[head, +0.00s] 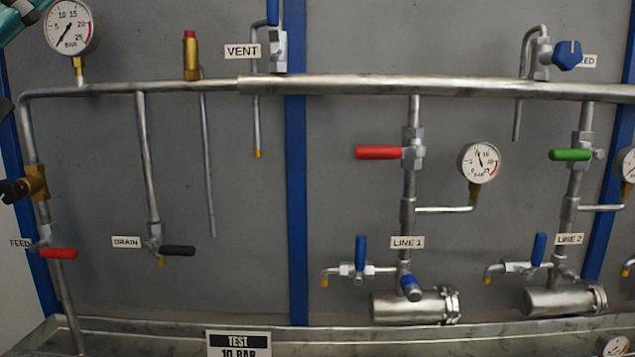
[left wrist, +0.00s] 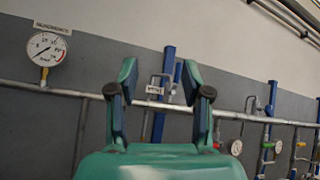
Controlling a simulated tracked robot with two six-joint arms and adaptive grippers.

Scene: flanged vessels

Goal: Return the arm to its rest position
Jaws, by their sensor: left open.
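My left gripper (left wrist: 160,82) is open and empty in the left wrist view, its two fingers apart with pipework and wall seen beyond them. In the head view only a teal part of my left arm shows at the top left corner, beside the large pressure gauge (head: 70,25). The gauge also shows in the left wrist view (left wrist: 46,49), left of the fingers. I cannot tell how far the fingers are from the pipes. My right gripper is in neither view.
A header pipe (head: 350,85) crosses the panel. Below hang the LINE 1 red valve handle (head: 379,153), the LINE 2 green handle (head: 570,155), the DRAIN black handle (head: 178,250) and the FEED red handle (head: 58,253). A blue post (head: 297,200) stands mid-panel.

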